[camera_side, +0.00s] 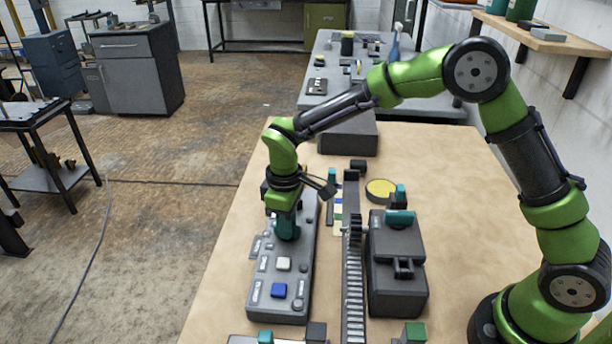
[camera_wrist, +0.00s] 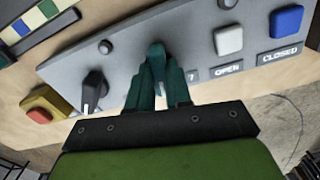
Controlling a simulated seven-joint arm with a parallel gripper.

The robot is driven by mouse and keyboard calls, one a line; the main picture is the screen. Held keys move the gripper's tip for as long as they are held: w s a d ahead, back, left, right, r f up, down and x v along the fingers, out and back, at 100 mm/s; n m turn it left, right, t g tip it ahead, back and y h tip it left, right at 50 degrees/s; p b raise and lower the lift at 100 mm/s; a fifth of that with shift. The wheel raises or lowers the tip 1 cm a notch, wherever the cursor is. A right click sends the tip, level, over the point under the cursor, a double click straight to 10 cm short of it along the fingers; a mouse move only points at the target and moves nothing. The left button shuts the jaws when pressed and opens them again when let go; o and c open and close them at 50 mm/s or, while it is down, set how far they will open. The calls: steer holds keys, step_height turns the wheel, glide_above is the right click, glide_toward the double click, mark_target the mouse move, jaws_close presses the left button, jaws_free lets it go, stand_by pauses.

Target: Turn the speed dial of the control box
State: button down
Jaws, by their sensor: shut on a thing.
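The grey control box (camera_side: 265,265) lies lengthwise on the table in the side view, and its panel (camera_wrist: 120,60) fills the upper part of the wrist view. My gripper (camera_side: 287,232) points down onto the panel. In the wrist view its teal fingers (camera_wrist: 157,60) are together at the panel, shut on the speed dial, which they hide almost wholly. A black knob with a white pointer line (camera_wrist: 93,92) sits left of the fingers, apart from them. A white button (camera_wrist: 229,40) marked OPEN and a blue button (camera_wrist: 286,21) marked CLOSED are to the right.
A red button on a yellow base (camera_wrist: 42,108) is near the panel's left end. A toothed rack (camera_side: 354,285) and a dark grey block (camera_side: 396,265) stand right of the box in the side view. A yellow disc (camera_side: 380,188) lies behind them.

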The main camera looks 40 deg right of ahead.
steer(key=shift+n, duration=0.8)
steer(key=c, duration=1)
jaws_free()
steer(key=shift+c, duration=0.2)
step_height(320, 180, up, 17)
